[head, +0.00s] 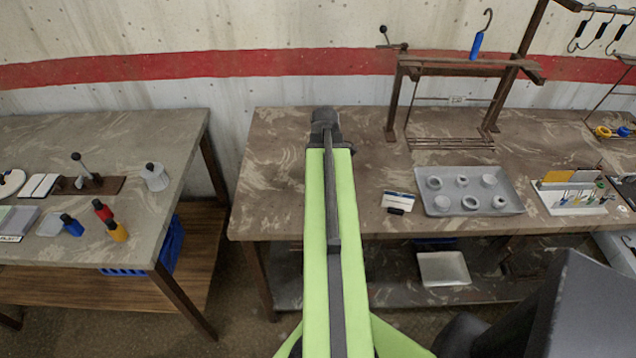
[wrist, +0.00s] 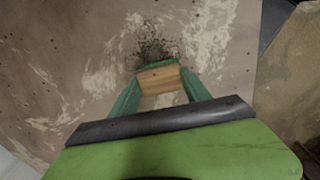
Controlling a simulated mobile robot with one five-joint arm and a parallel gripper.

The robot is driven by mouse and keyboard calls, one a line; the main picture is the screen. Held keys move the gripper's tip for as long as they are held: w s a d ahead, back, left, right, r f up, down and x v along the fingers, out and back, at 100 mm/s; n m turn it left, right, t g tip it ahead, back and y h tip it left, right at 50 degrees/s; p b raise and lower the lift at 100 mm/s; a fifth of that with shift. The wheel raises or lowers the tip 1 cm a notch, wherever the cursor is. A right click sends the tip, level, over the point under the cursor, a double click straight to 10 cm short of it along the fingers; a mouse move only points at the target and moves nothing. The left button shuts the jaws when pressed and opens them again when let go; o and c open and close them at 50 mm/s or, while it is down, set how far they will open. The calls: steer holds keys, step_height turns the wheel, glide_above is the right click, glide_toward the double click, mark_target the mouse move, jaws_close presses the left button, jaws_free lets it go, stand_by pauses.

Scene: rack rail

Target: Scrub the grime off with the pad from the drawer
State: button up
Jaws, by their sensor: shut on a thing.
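My gripper (wrist: 158,80) is shut on a tan pad (wrist: 159,80) with a green far edge, held between its two green fingers in the wrist view. A dark, speckled patch of grime (wrist: 152,46) lies on the brown marbled bench top (wrist: 60,60), just beyond the pad's green edge. The pad is at the near edge of the grime; I cannot tell if it touches the surface. In the head view my arm reaches over the right bench (head: 270,190) and hides the pad and the grime. I cannot make out the drawer.
A left bench (head: 130,135) holds several bottles. A floor gap separates the benches. Bench space left of my arm is clear.

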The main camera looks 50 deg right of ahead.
steer(key=shift+s+d, duration=0.8)
steer(key=shift+s, duration=0.25)
steer(key=shift+s+d, duration=0.75)
steer(key=shift+s, duration=0.25)
steer(key=shift+s+d, duration=1.1)
steer(key=shift+s, duration=0.2)
steer(key=shift+s+a+f, duration=0.1)
steer(key=shift+s+a, duration=0.5)
steer(key=shift+a, duration=0.15)
steer(key=shift+w+a, duration=0.5)
steer(key=shift+w, duration=0.25)
steer(key=shift+w+a, duration=0.5)
steer(key=shift+w, duration=0.25)
steer(key=shift+w+a, duration=1.15)
steer(key=shift+w, duration=0.2)
steer(key=shift+w+a, duration=0.55)
steer(key=shift+w, duration=0.2)
steer(key=shift+w+a, duration=0.5)
steer(key=shift+w, duration=0.2)
step_height(320, 180, up, 6)
steer(key=p, duration=0.5)
steer(key=shift+p, duration=0.4)
